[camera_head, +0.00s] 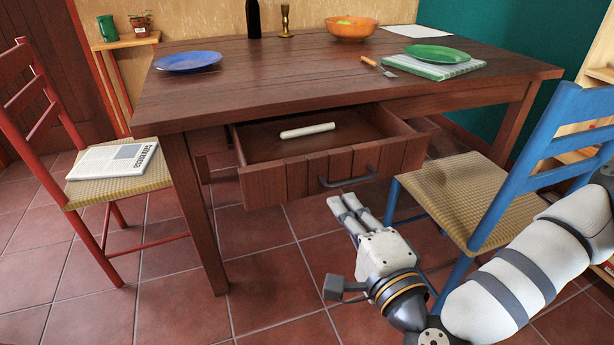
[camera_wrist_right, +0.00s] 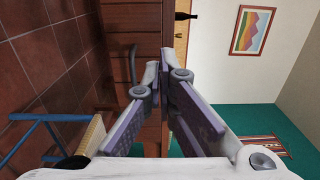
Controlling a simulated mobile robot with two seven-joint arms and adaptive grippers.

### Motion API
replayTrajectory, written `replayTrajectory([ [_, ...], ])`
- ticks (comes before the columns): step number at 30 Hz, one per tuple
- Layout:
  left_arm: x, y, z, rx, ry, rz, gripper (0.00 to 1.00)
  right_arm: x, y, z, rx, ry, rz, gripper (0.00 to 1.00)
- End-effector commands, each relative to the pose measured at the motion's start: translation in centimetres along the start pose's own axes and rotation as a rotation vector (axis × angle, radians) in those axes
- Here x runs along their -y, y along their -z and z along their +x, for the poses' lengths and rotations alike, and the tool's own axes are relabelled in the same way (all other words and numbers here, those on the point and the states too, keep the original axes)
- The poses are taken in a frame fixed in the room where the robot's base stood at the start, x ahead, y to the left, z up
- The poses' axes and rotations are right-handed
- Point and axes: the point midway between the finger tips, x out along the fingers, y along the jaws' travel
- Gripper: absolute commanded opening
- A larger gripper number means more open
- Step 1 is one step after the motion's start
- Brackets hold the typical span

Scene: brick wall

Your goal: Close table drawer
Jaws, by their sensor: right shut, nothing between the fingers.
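The table drawer (camera_head: 310,170) is pulled out from under the brown wooden table (camera_head: 250,85). Its plank front carries a dark curved handle (camera_head: 347,180), and a pale rod-like item (camera_head: 307,131) lies inside. My right gripper (camera_head: 341,203) is shut and empty, just in front of and below the drawer's handle in the head view. In the right wrist view the fingertips (camera_wrist_right: 158,70) meet in front of brown wood, with a dark curved handle (camera_wrist_right: 133,64) to the left of them. Whether they touch the drawer front I cannot tell. My left gripper is not in view.
A blue chair (camera_head: 470,185) with a woven seat stands close to my right arm. A red chair (camera_head: 110,175) with a newspaper stands at the left. On the tabletop are a blue plate (camera_head: 188,61), an orange bowl (camera_head: 351,28) and a green plate (camera_head: 437,54).

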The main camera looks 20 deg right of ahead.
Motion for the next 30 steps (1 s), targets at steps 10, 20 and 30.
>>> replayTrajectory([
  [10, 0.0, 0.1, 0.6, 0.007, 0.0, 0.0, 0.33, -0.1, -0.1, 7.6, 0.003, -0.001, -0.002, 0.0],
  [20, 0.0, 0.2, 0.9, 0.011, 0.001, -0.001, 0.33, -0.2, -0.2, 11.3, 0.006, -0.004, -0.004, 0.0],
  [30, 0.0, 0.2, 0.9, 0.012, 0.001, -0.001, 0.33, -0.2, -0.2, 11.4, 0.006, -0.004, -0.004, 0.0],
])
